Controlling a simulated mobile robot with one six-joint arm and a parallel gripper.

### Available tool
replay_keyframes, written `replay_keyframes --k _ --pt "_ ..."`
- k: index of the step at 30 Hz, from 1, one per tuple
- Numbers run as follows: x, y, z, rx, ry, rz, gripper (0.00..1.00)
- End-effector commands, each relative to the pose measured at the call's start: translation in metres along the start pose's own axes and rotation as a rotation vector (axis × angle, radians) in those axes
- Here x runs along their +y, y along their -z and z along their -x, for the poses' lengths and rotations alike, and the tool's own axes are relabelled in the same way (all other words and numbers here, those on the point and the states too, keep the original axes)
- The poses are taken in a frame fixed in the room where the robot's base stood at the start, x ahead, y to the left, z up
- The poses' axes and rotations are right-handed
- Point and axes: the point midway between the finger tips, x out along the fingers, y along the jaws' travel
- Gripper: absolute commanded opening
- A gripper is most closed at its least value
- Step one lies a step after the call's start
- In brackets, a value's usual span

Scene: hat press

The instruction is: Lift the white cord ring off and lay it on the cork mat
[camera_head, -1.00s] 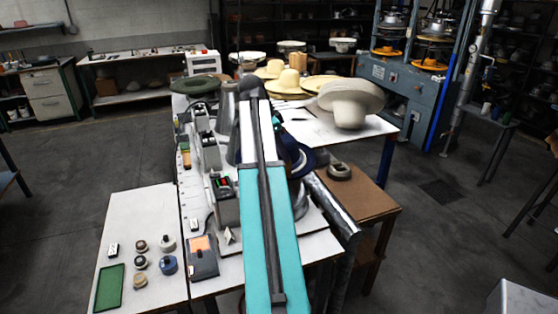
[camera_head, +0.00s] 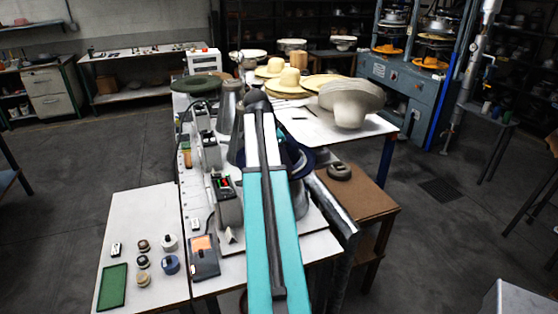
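My arm stretches up through the middle of the view and covers much of the press table. My gripper is hidden behind it, so its fingers and anything in them do not show. I cannot make out a white cord ring. A dark blue rounded piece (camera_head: 299,158) shows partly to the right of my arm, above a grey metal body (camera_head: 300,190). No cork mat can be picked out for certain. A brown board-like top (camera_head: 362,208) lies to the right of the press, with a dark round object (camera_head: 340,172) on it.
A white side table (camera_head: 135,220) at lower left holds a green tray (camera_head: 112,287) and several small rolls. A control box (camera_head: 227,200) stands just left of my arm. Straw hats (camera_head: 290,82) and a pale hat form (camera_head: 350,103) stand behind. Open floor lies to the right.

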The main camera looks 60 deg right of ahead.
Motion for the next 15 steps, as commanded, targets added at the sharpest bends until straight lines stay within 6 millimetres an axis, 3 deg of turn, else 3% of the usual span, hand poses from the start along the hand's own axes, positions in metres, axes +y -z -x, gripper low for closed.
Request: replay_keyframes --k 7,15 --pt "0.001 0.001 -0.019 0.000 -0.002 -0.001 0.22" --pt "0.000 0.001 -0.023 0.000 0.000 -0.001 0.22"
